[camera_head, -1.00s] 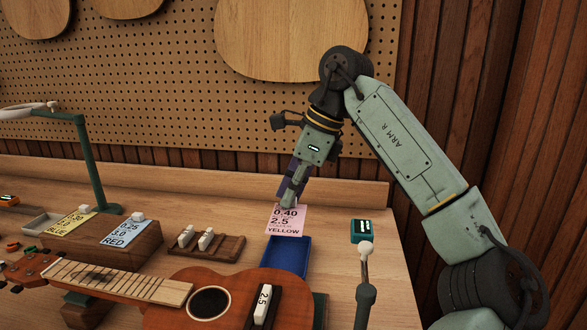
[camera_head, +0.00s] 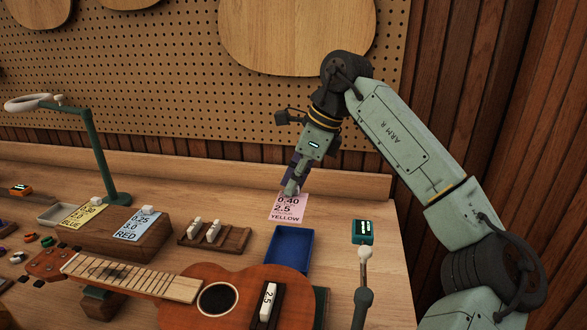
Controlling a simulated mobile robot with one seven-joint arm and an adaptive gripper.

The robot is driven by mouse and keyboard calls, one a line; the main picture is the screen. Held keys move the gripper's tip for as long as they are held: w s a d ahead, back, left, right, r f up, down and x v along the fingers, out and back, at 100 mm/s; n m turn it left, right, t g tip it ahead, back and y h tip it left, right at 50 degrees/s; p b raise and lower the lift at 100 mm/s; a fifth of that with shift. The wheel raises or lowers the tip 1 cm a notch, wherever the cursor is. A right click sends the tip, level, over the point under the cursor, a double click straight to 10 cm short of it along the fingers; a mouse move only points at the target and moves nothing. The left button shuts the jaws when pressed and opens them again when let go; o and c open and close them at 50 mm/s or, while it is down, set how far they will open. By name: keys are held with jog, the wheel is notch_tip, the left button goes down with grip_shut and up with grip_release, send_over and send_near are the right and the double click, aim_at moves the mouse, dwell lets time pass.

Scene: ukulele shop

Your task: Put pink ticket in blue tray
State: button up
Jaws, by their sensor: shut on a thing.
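The pink ticket (camera_head: 288,208) is a small card printed 0.40, 2.5 and YELLOW. My gripper (camera_head: 291,190) is shut on its top edge, and the card hangs below the fingertips. The blue tray (camera_head: 289,264) lies on the workbench just below and in front of the card in the picture. Its inside looks empty. The card's lower edge shows just beyond the tray's back rim; I cannot tell its exact height above the bench.
A ukulele (camera_head: 210,293) lies in front, near the tray. A teal device (camera_head: 362,231) and an upright post with a white ball (camera_head: 364,290) stand right of the tray. A wooden rack (camera_head: 214,238) is left. Yellow (camera_head: 82,214) and blue (camera_head: 132,220) tickets lie farther left.

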jog(key=shift+f+b, duration=4.35)
jog(key=shift+f, duration=2.05)
jog(key=o, duration=0.8)
jog(key=shift+c, duration=0.3)
jog(key=o, duration=0.3)
jog(key=shift+r, duration=0.1)
jog(key=shift+w, duration=0.1)
jog(key=shift+r+p, duration=2.55)
jog(key=shift+r, duration=0.95)
